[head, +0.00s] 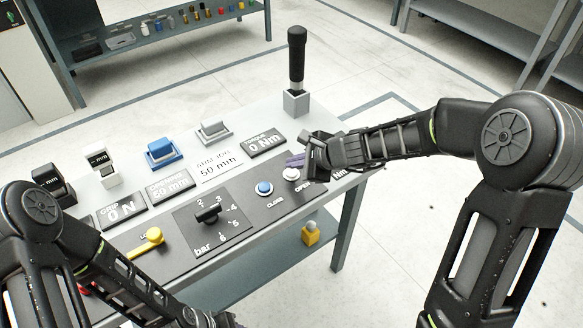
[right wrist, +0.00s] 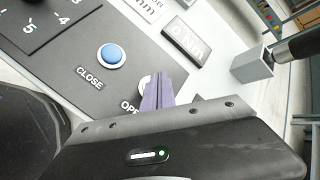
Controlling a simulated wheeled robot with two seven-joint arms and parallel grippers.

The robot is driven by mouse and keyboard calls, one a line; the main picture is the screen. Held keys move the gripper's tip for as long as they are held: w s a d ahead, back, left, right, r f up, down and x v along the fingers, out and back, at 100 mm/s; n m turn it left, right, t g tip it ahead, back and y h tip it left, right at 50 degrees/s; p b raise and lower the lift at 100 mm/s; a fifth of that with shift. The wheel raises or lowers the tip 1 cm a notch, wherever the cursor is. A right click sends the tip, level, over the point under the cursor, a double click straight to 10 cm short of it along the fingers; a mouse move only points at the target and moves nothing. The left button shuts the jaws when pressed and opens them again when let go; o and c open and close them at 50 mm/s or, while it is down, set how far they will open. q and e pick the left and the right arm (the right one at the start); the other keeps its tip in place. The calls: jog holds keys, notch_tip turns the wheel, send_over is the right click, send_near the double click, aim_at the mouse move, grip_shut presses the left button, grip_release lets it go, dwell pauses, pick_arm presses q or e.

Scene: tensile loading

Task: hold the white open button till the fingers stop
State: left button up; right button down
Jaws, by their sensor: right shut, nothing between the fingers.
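The white open button (head: 291,174) sits on the dark control panel above the label "OPEN". In the right wrist view the white open button (right wrist: 146,84) is mostly hidden behind the purple fingertips. My right gripper (head: 296,162) is shut and empty, its fingertips right at the button. I cannot tell whether they press it. It also fills the lower part of the right wrist view (right wrist: 158,92). The blue close button (head: 264,188) is to the left of the white one and stands clear of the fingers. My left arm comes in at the lower left, but its fingertips do not show.
A black-handled lever (head: 296,62) stands upright in a grey socket at the table's back corner. A pressure knob (head: 207,212) and a yellow lever (head: 148,241) are on the panel to the left. Display plates and blue and white blocks line the back.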

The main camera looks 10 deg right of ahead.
aim_at(294, 173)
jog(key=shift+r, duration=0.25)
notch_tip(294, 173, up, 5)
jog(key=p, duration=0.4)
jog(key=shift+p, duration=0.4)
dwell(0.4)
